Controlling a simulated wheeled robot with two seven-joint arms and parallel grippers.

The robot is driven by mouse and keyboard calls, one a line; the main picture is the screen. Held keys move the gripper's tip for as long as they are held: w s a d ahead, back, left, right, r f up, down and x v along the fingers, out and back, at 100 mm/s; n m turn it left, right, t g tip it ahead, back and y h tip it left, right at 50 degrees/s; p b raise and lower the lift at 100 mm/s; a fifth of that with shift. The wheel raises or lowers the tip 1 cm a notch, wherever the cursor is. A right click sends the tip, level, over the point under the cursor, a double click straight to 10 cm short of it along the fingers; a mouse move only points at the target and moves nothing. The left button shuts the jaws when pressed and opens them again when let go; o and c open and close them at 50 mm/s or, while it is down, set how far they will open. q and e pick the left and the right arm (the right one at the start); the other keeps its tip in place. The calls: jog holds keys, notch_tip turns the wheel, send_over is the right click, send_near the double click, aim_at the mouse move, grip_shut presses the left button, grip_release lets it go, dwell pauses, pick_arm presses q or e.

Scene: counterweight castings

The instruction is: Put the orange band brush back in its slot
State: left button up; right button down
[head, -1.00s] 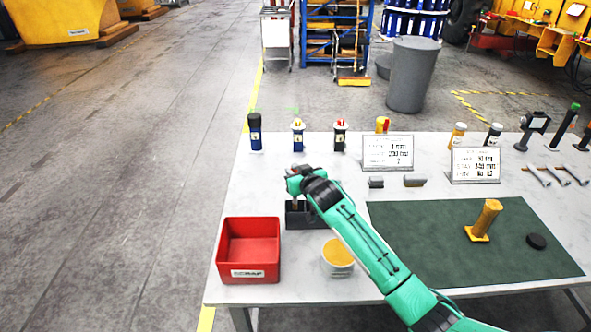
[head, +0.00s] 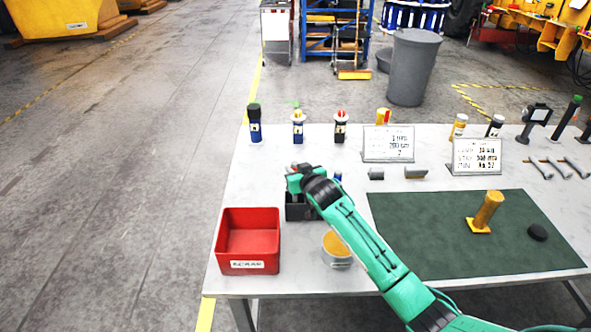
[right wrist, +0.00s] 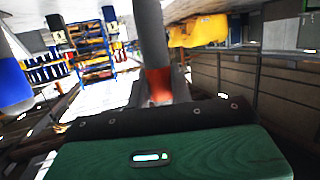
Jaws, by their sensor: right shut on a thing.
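My right gripper (head: 293,180) is shut on the orange band brush, over the dark slotted block (head: 297,213) on the table. In the right wrist view the brush (right wrist: 151,40) shows as a grey shaft with an orange-red band, standing roughly upright in that picture. Its lower end is hidden behind my gripper, so I cannot tell whether it is inside a slot. A blue-tipped thing (head: 338,177) peeks out just right of my wrist in the head view. A blue and white cylinder (right wrist: 14,85) stands at the left of the wrist view. My left gripper is out of view.
A red bin (head: 248,264) stands front left of the block, and a tin with a yellow-orange top (head: 338,245) stands in front of it. A green mat (head: 430,235) holds a yellow-handled tool (head: 487,210) and a black puck (head: 537,232). Bottles and sign plates line the back.

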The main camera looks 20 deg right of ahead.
jog(key=shift+f+b, duration=0.95)
jog(key=shift+f, duration=0.85)
jog(key=c, duration=1.2)
grip_release()
jog(key=shift+o, duration=0.2)
jog(key=b+v, duration=0.2)
jog(key=v, duration=1.1)
jog(key=shift+s+b, duration=0.35)
jog(key=shift+r, duration=0.1)
